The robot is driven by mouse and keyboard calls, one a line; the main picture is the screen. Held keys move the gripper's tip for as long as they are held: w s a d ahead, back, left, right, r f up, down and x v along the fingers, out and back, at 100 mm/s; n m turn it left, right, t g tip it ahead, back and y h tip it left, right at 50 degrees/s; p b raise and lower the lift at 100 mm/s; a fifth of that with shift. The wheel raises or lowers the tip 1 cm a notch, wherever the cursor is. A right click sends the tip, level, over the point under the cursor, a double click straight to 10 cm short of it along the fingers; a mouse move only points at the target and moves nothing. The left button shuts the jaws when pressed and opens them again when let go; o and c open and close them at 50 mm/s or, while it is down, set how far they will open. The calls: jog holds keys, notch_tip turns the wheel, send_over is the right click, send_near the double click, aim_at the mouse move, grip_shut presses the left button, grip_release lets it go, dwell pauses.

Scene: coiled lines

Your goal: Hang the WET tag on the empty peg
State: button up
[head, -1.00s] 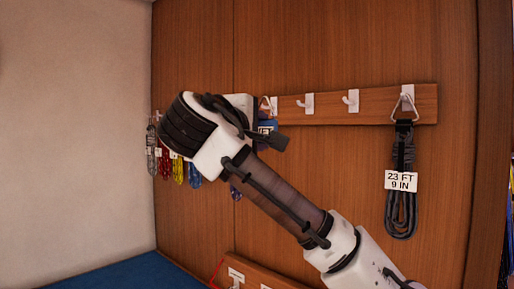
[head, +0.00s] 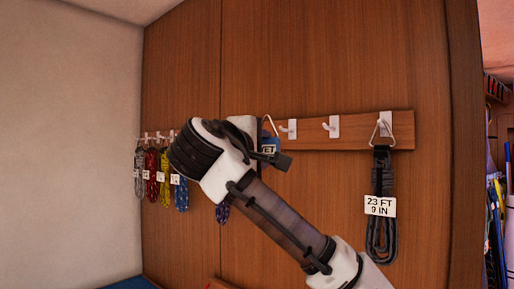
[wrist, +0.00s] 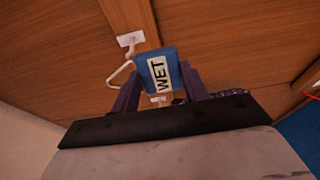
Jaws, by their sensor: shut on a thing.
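The WET tag (wrist: 170,60) is a blue block with a white label and a white wire loop (wrist: 122,72). In the wrist view it sits between the purple fingers of my gripper (wrist: 159,73), which is shut on it. The tag's edge and loop show in the head view (head: 268,144), partly hidden by my wrist. A white peg (wrist: 130,39) is just beyond the tag, close to the loop. I cannot tell whether the loop is around a peg. In the head view, two bare pegs (head: 289,128) (head: 332,126) are on the wooden rail, right of the tag.
A grey coil (head: 381,235) labelled 23 FT 9 IN hangs at the rail's (head: 350,137) right end. Several coloured coils (head: 164,185) hang on pegs at the far left. The wood panel below the rail is mostly clear. A stocked shelf stands at the right edge.

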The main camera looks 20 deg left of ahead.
jog(key=w+d+f, duration=0.1)
jog(key=w+d, duration=0.1)
jog(key=w, duration=0.4)
jog(key=shift+w+d+f+p, duration=0.2)
jog(key=shift+d+f+p, duration=0.15)
jog(key=shift+p, duration=0.05)
dwell(0.4)
dwell(0.5)
jog(key=o, duration=1.1)
jog(key=shift+c, duration=0.2)
